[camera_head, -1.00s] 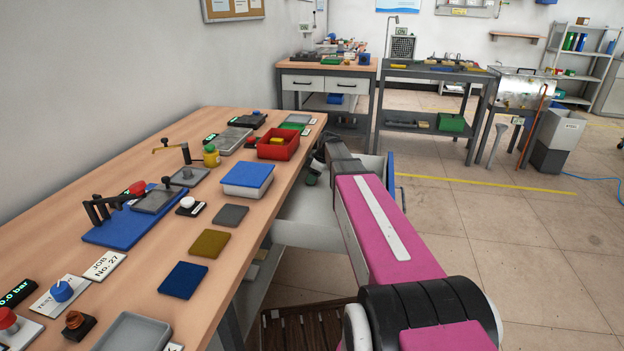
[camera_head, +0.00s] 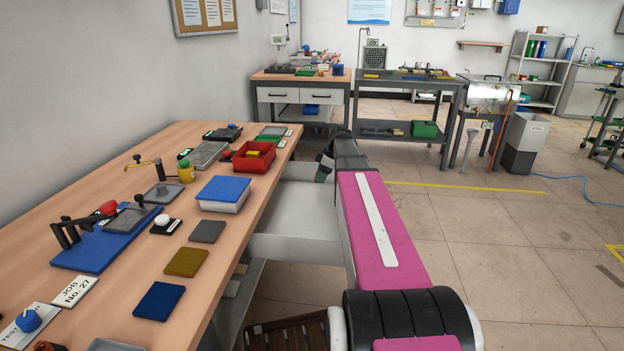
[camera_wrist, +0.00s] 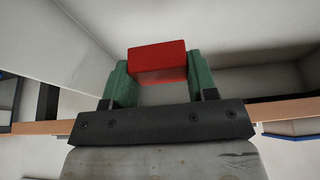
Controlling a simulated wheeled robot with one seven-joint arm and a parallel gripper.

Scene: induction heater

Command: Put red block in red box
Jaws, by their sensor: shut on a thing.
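The red block (camera_wrist: 157,62) is between the green fingers of my gripper (camera_wrist: 157,80) in the wrist view, and the fingers are shut on it. In the head view my gripper (camera_head: 325,166) is partly hidden behind my arm, off the bench's right edge, and the block cannot be seen there. The red box (camera_head: 254,157) stands on the wooden bench toward its far right edge. It is open at the top, with a yellow thing inside. My gripper is to the right of the box, apart from it.
A white box with a blue lid (camera_head: 223,190) stands nearer than the red box on the bench (camera_head: 232,268). Blue, brown and grey pads lie along the bench's right side. A blue fixture (camera_head: 98,247) is at left. A white drawer or shelf surface (camera_head: 300,212) lies beside the bench.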

